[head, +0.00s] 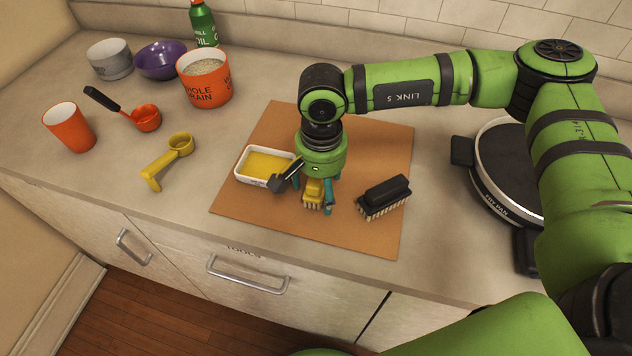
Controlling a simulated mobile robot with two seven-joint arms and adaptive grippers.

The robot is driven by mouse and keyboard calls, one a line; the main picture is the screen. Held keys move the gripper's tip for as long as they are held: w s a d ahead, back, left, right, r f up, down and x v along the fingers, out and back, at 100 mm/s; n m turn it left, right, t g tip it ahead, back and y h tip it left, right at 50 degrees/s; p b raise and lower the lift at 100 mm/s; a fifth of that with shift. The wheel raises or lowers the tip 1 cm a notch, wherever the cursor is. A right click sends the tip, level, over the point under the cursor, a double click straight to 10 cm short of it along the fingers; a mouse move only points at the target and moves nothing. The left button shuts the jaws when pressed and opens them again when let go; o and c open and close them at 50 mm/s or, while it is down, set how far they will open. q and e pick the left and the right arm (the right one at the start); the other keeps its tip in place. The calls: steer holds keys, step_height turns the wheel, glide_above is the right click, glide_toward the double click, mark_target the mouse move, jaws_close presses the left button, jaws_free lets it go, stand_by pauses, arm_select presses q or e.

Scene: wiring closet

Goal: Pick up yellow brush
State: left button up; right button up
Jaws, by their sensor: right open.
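The yellow brush (313,192) stands bristles down on a tan board (258,217) on the counter. Its upper part is hidden behind my right gripper. My right gripper (313,195) points down over the brush, with its teal fingers on either side of it. The jaws are open around the brush; I cannot tell whether a finger touches it. My left gripper is not in view.
A white tray with yellow contents (241,171) sits just left of the gripper. A black brush (384,195) lies to the right. A pan (480,185) is farther right. An orange cup (68,127), yellow scoop (165,163) and orange ladle (147,118) are at left.

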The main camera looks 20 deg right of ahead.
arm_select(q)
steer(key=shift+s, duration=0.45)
arm_select(e)
steer(key=c, duration=1.3)
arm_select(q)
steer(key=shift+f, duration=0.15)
arm_select(e)
steer(key=shift+r, duration=0.1)
steer(key=shift+r, duration=0.25)
steer(key=r+b, duration=0.2)
steer(key=r, duration=0.1)
steer(key=shift+s+d+r, duration=0.1)
steer(key=shift+d+r, duration=0.2)
steer(key=shift+d, duration=0.1)
arm_select(q)
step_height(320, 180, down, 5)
steer(key=b, duration=0.3)
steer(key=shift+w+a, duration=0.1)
arm_select(e)
steer(key=s+d+r, duration=0.1)
steer(key=d+r, duration=0.1)
steer(key=d, duration=0.1)
steer(key=s+d+r, duration=0.1)
steer(key=d+r, duration=0.1)
steer(key=d, duration=0.1)
steer(key=s+d+r, duration=0.2)
steer(key=d, duration=0.2)
steer(key=shift+r, duration=0.4)
